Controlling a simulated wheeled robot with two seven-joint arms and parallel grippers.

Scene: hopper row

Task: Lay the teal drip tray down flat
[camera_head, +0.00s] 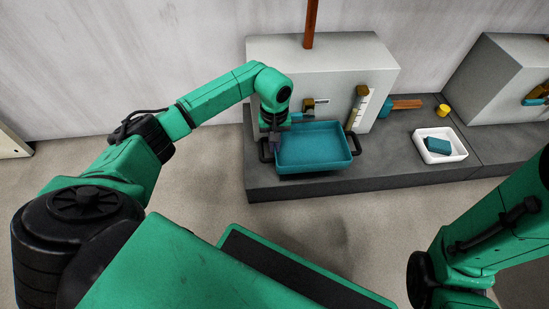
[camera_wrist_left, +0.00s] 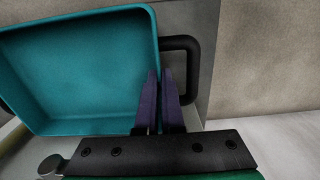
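The teal drip tray (camera_head: 318,149) is a shallow open box with a black handle at each side. It is in front of the grey hopper block, over the dark plinth, open side up. Whether its base touches the plinth is hidden. My left gripper (camera_head: 272,142) is at the tray's left side. In the left wrist view its purple fingers (camera_wrist_left: 160,75) are close together at the tray's rim beside the black handle (camera_wrist_left: 188,43), one on each side of the wall. The tray's inside (camera_wrist_left: 75,70) looks empty. My right gripper is out of view.
The grey hopper block (camera_head: 325,70) stands behind the tray. On the plinth (camera_head: 395,165) to the right are a white bin (camera_head: 455,151) with a teal block, a brush with a wooden handle (camera_head: 406,104) and a yellow cylinder (camera_head: 443,111). A second block (camera_head: 500,75) stands farther right.

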